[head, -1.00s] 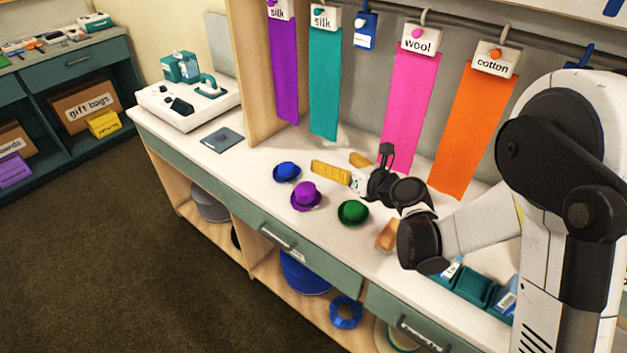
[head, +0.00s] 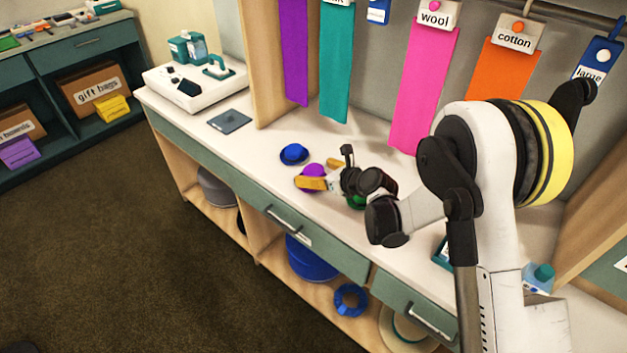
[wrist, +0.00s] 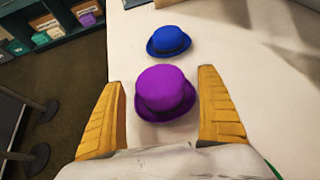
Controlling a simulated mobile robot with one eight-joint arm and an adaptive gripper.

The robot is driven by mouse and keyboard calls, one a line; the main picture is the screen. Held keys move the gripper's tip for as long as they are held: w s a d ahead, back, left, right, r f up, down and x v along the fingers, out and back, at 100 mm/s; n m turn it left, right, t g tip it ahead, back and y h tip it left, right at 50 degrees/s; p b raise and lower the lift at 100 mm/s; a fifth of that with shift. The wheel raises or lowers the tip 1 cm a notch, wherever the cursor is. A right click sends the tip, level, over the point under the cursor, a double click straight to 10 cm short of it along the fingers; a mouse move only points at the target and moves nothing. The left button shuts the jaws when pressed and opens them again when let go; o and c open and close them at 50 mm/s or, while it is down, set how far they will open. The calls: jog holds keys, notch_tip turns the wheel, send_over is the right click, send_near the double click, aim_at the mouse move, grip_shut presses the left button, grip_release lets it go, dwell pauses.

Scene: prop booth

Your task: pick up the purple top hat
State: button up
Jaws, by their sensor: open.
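The purple top hat (head: 314,170) stands on the white counter, partly covered by my gripper (head: 314,184) in the head view. In the wrist view the purple hat (wrist: 165,90) sits upright between the two yellow fingers of my gripper (wrist: 160,78). The fingers are open, with a gap on each side of the hat's crown. I cannot tell how high they are above the counter.
A blue hat (head: 294,154) sits just beyond the purple one; it also shows in the wrist view (wrist: 169,41). A green hat (head: 356,202) is mostly hidden behind my gripper. Cloth strips, such as the pink one (head: 422,90), hang behind the counter (head: 272,130).

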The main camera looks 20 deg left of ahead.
aim_at(314, 169)
jog(key=shift+w+a+f, duration=0.3)
jog(key=shift+a, duration=0.15)
jog(key=shift+r, duration=0.1)
jog(key=c, duration=1)
jog(key=shift+r, duration=0.1)
jog(key=shift+r, duration=0.3)
notch_tip(314, 169, up, 4)
jog(key=shift+d+p, duration=0.15)
jog(key=shift+p, duration=1.1)
jog(key=w+d+r+p, duration=0.1)
jog(key=d+r, duration=0.1)
jog(key=d, duration=0.1)
jog(key=d+r+p, duration=0.1)
jog(key=d+r, duration=0.1)
jog(key=d, duration=0.2)
jog(key=w+d+r+p, duration=0.1)
jog(key=d+r, duration=0.1)
jog(key=d, duration=0.2)
jog(key=shift+w+d+r, duration=0.1)
jog(key=shift+w+d, duration=0.05)
jog(key=shift+w, duration=0.15)
